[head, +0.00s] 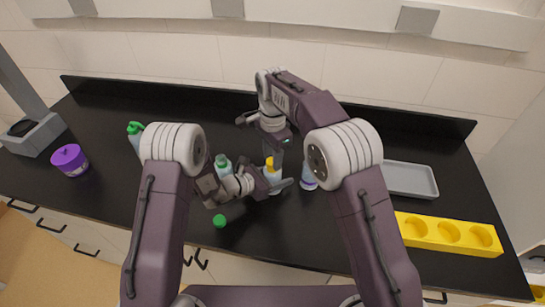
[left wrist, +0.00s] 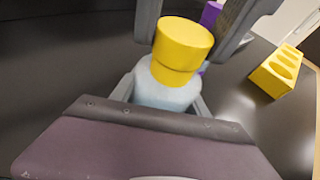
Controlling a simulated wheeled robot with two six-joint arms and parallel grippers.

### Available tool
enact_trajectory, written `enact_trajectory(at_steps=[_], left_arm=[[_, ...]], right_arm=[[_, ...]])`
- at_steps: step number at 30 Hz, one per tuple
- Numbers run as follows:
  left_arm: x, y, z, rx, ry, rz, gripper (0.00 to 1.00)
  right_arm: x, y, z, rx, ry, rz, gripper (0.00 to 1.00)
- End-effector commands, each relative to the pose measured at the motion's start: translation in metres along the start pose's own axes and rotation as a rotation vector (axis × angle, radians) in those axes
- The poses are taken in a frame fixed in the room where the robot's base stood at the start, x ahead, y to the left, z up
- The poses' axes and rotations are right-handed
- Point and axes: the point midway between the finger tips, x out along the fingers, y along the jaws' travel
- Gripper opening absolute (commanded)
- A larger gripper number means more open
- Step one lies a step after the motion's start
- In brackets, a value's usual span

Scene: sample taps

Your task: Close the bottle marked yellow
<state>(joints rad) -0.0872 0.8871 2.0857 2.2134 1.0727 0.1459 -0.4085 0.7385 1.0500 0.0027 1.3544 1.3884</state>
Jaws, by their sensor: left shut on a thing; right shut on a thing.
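The bottle (head: 272,183) with a yellow cap (head: 270,164) stands upright near the middle of the counter. In the left wrist view its pale body (left wrist: 165,92) sits below the yellow cap (left wrist: 183,42). A seam crosses the yellow part; I cannot tell whether the cap is fully seated. My left gripper (head: 275,186) is shut on the bottle's body from the side. My right gripper (head: 271,150) reaches down from above and is shut on the yellow cap, with its fingers on either side of it in the left wrist view.
A green-capped bottle (head: 223,164) stands just left, and a white bottle (head: 308,177) right. A loose green cap (head: 219,221) lies in front. A green-topped bottle (head: 135,130), purple jar (head: 70,158), grey tray (head: 412,180) and yellow rack (head: 448,234) stand farther out.

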Motion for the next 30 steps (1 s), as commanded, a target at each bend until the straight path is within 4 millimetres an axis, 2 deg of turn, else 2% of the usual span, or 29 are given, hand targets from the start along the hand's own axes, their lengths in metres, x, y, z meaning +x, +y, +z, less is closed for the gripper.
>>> enact_trajectory(at_steps=[6,9,12,17,18,20,30], left_arm=[[-0.0001,-0.0003,-0.0002,0.000,0.000,-0.001,0.00],[-0.0001,-0.0003,-0.0002,0.000,0.001,-0.001,0.00],[-0.0001,-0.0003,-0.0002,0.000,0.001,-0.001,0.00],[-0.0001,-0.0003,-0.0002,0.000,0.001,-0.001,0.00],[-0.0001,-0.0003,-0.0002,0.000,0.001,-0.001,0.00],[-0.0001,-0.0003,-0.0003,0.000,0.001,-0.001,0.00],[-0.0001,-0.0003,-0.0002,0.000,0.001,-0.001,0.00]], right_arm=[[-0.0001,0.0000,-0.0003,0.714,0.000,-0.004,0.00],[0.0001,0.0001,-0.0002,0.998,0.000,-0.005,0.00],[0.0002,0.0001,-0.0002,1.204,0.000,-0.006,0.00],[0.0001,0.0001,-0.0002,1.222,0.000,-0.006,0.00],[0.0001,0.0001,-0.0003,1.222,0.000,-0.006,0.41],[0.0002,0.0002,-0.0002,1.221,0.000,-0.005,0.54],[-0.0042,0.0000,0.0000,1.219,-0.001,-0.005,0.54]])
